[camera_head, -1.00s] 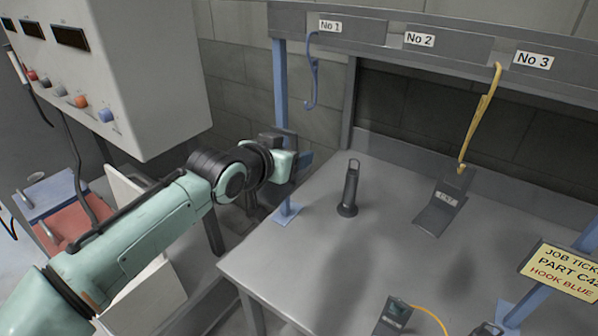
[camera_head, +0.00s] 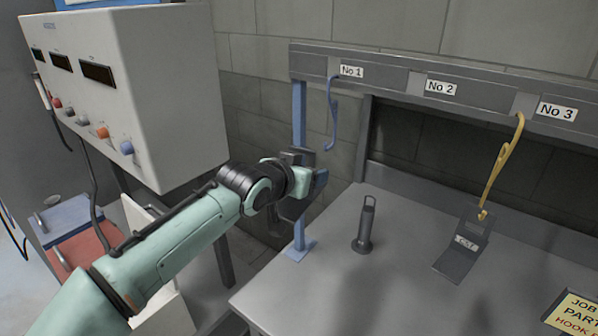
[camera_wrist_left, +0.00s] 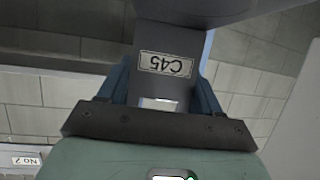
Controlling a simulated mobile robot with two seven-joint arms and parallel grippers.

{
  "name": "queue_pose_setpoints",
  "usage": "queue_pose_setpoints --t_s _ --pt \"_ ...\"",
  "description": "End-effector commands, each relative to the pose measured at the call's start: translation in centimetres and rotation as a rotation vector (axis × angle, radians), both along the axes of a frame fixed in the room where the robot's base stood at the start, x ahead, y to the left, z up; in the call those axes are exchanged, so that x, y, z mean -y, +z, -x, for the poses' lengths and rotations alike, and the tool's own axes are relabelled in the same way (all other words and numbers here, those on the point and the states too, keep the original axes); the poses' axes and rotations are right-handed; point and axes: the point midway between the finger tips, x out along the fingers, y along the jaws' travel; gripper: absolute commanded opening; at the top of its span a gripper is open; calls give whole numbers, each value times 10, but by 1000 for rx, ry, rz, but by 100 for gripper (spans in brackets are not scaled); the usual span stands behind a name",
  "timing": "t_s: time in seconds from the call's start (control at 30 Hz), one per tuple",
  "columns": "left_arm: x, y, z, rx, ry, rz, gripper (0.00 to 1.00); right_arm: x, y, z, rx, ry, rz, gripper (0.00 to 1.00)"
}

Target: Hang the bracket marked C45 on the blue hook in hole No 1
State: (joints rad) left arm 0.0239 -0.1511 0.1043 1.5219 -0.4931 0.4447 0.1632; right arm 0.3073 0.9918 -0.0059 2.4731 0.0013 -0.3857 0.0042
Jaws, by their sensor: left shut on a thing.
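The blue hook (camera_head: 332,115) hangs from the rail beside the No 1 label (camera_head: 351,71). My left gripper (camera_head: 316,182) is just below and left of the hook in the head view, near the blue post. In the left wrist view its blue fingers (camera_wrist_left: 160,98) are shut on the dark grey bracket marked C45 (camera_wrist_left: 178,40); the label appears upside down. In the head view the bracket is mostly hidden by the gripper and hard to make out. I cannot tell the gap between bracket and hook. My right gripper is not in view.
A dark upright tool (camera_head: 366,225) stands on the grey bench (camera_head: 300,290). The blue post (camera_head: 299,130) is close to my gripper. A white control box (camera_head: 150,90) hangs at left.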

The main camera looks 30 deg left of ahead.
Motion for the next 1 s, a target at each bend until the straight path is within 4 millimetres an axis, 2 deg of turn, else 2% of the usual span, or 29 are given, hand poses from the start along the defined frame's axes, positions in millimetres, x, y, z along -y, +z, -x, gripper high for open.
queue_pose_setpoints --t_s 0.5,1.0 --pt "3 2 -40 5 0 0 11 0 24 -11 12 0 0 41" --pt "4 0 -42 5 -1 0 11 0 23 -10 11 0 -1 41"
